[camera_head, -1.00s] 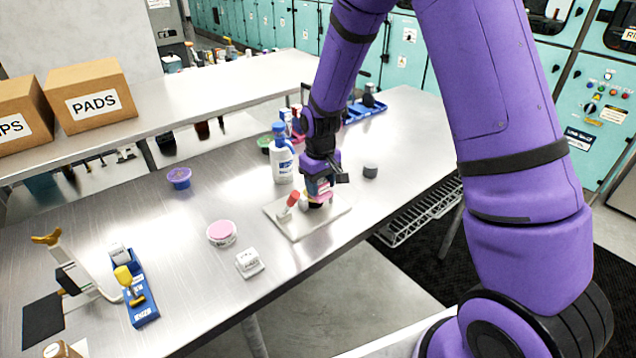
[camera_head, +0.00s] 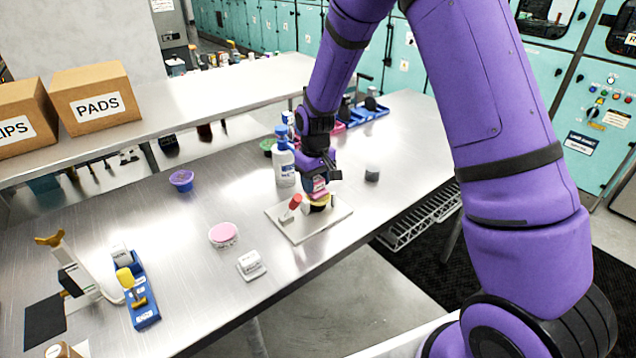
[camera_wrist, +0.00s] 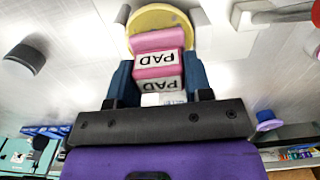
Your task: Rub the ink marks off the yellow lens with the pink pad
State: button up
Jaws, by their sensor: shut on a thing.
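My gripper (camera_wrist: 158,85) is shut on the pink pad (camera_wrist: 160,41), a block with white PAD labels. In the wrist view the pad's far end overlaps the yellow lens (camera_wrist: 160,14), and it looks to be against the lens face. In the head view the pink pad (camera_head: 320,193) is just above the yellow lens (camera_head: 322,202), which sits on a dark holder on a pale board (camera_head: 285,225). A red-tipped lens or knob (camera_head: 295,201) stands beside it on the board.
A white bottle with a blue cap (camera_head: 284,165) stands close behind my gripper. A grey cylinder (camera_head: 372,172) is to the right. A pink-topped round tub (camera_head: 223,235), a small white box (camera_head: 251,265) and a purple cup (camera_head: 181,180) are to the left.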

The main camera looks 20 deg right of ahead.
jog(key=shift+w, duration=0.6)
jog(key=shift+a, duration=0.1)
jog(key=shift+r, duration=0.1)
jog(key=shift+s, duration=0.2)
jog(key=shift+s+d, duration=0.25)
jog(key=shift+s, duration=0.65)
jog(key=shift+s+d, duration=0.25)
jog(key=shift+s, duration=0.65)
jog(key=shift+d, duration=0.1)
jog(key=shift+w, duration=0.1)
jog(key=shift+w+a, duration=0.15)
jog(key=shift+w, duration=0.35)
jog(key=shift+w+a, duration=0.15)
jog(key=shift+w, duration=0.35)
